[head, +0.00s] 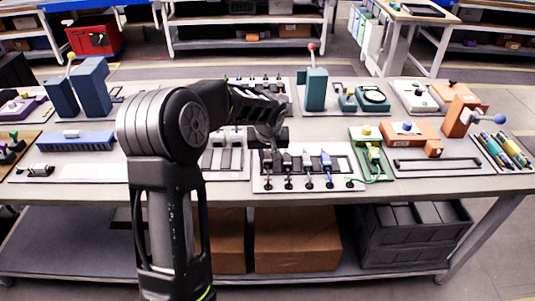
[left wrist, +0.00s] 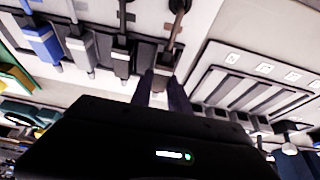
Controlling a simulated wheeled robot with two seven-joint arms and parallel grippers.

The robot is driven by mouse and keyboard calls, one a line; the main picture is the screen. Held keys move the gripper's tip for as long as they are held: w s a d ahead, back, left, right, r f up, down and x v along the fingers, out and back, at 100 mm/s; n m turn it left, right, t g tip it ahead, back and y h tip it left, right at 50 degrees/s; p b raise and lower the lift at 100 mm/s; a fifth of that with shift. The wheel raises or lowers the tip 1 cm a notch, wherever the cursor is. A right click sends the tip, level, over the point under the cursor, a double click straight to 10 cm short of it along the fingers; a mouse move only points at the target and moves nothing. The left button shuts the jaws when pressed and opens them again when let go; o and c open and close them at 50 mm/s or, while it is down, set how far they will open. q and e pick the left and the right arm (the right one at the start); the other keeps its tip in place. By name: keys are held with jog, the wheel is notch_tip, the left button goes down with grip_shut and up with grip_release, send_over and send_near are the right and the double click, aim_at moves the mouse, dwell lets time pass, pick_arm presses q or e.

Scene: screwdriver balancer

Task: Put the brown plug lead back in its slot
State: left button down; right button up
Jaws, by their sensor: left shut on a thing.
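The brown plug lead (left wrist: 177,28) shows in the left wrist view, its brown cable running up from a dark plug body between my fingertips. My left gripper (left wrist: 165,88) is shut on this plug. In the head view my left gripper (head: 269,147) is over the left end of the white plug panel (head: 262,184). The dark plug (left wrist: 122,58), grey plug (left wrist: 80,48) and blue plug (left wrist: 40,40) stand in a row beside the held one. The fingers partly hide the held plug and its slot; I cannot tell whether it is seated. My right gripper is out of view.
A panel with grey bars (head: 222,158) lies close left of the plug panel. A green device (head: 372,155) with a green cable stands close on the right. An orange block device (head: 408,134) is farther right. Blue blocks (head: 90,85) stand at the left.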

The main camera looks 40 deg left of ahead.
pick_arm(q)
jog(key=shift+f+b, duration=0.6)
jog(key=shift+b, duration=0.05)
dwell(0.6)
dwell(0.4)
jog(key=c, duration=1.2)
grip_release()
jog(key=shift+o, duration=0.2)
jog(key=shift+r, duration=0.15)
jog(key=v, duration=0.7)
jog(key=shift+r+b, duration=0.25)
jog(key=shift+b, duration=0.05)
jog(key=shift+s+d, duration=0.15)
